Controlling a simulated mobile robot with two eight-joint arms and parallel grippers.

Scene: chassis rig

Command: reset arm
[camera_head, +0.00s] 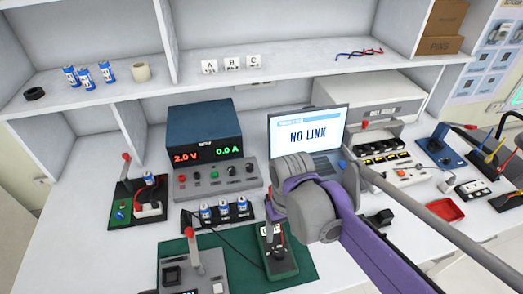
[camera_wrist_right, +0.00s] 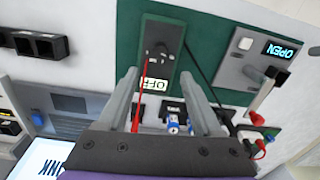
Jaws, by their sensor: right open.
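My right arm comes in from the lower right of the head view, with a purple link and grey joints. My right gripper (camera_head: 272,220) is over the bench near a multimeter (camera_head: 278,255), partly hidden by the arm's own joints. In the right wrist view the gripper (camera_wrist_right: 165,85) has its two grey fingers spread, with nothing held between them. The multimeter (camera_wrist_right: 160,50), with a dial and a red lead, lies beyond the fingertips on a green mat (camera_wrist_right: 128,40). My left gripper is not in view.
A power supply (camera_head: 205,135), a laptop (camera_head: 308,128) reading NO LINK and a battery holder (camera_head: 218,217) stand close around. A lever box (camera_head: 190,268) is at the front. A red tray (camera_head: 445,210) lies right. The bench's front left is clear.

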